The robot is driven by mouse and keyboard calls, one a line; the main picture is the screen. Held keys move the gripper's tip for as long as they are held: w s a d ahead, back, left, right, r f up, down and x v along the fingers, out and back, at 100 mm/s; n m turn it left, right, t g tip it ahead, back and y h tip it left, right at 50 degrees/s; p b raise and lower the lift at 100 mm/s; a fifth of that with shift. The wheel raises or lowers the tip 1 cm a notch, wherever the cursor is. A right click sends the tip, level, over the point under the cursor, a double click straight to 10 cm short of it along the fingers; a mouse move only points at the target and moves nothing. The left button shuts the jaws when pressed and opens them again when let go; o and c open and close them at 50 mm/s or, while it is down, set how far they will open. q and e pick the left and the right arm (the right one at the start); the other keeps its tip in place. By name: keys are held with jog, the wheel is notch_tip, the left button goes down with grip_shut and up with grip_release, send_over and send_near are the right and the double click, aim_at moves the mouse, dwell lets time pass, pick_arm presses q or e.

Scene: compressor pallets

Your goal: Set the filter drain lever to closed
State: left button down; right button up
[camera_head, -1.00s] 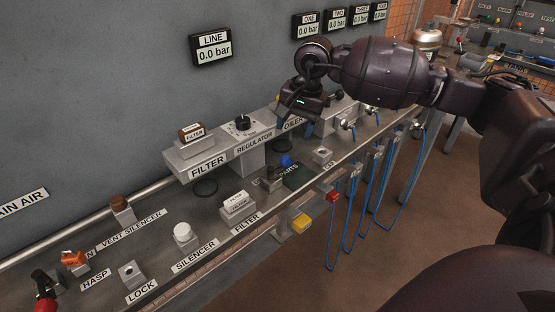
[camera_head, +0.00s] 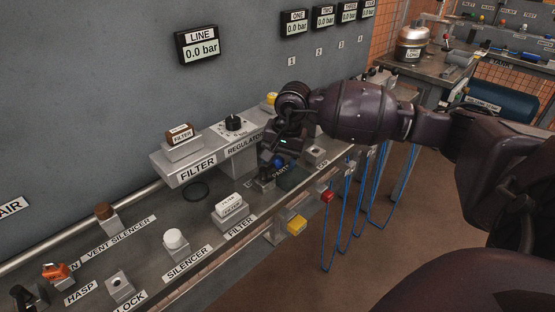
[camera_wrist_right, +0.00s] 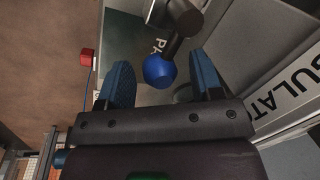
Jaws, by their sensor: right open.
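A blue ball knob (camera_wrist_right: 158,70) on a dark stem (camera_wrist_right: 180,38) shows in the right wrist view. The knob lies between the two blue fingertips, with no clear contact. In the head view the blue knob (camera_head: 279,163) is low in front of the regulator, near the PARTS mat. No label in view names it as the drain lever, and I cannot tell its setting. The filter block (camera_head: 182,168) stands left of the regulator. My right gripper (camera_wrist_right: 161,78) is open around the knob; in the head view its fingers are mostly hidden. My left gripper is not in view.
A dark green PARTS mat (camera_head: 292,177) lies beside the knob. The regulator dial (camera_head: 234,124) stands behind. Blue hoses (camera_head: 345,220) hang from the front edge.

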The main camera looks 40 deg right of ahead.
jog(key=shift+c, duration=0.4)
jog(key=shift+f, duration=0.1)
jog(key=c, duration=0.8)
jog(key=shift+s+f, duration=0.1)
